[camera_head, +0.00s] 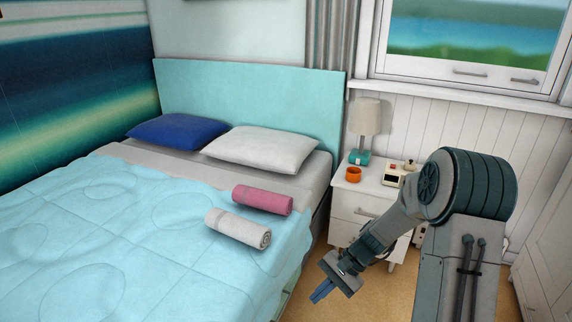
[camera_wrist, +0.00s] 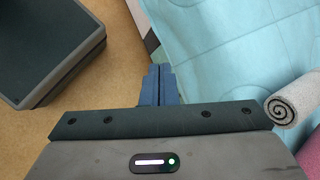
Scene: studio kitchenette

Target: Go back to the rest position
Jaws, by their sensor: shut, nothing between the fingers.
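My gripper (camera_head: 321,291) hangs in front of the nightstand, to the right of the bed, over the floor. Its blue fingers are together and empty, pointing down and to the left. In the wrist view the gripper (camera_wrist: 159,72) shows shut, with floor on its left and the bed's light blue cover on its right. It touches nothing that I can see.
A bed (camera_head: 110,235) with a pink rolled towel (camera_head: 262,200) and a white rolled towel (camera_head: 238,228) is on the left. A white nightstand (camera_head: 350,205) holds a lamp (camera_head: 366,118), an orange cup (camera_head: 353,174) and a small clock-like device (camera_head: 392,175). A white cabinet (camera_head: 545,235) stands at right.

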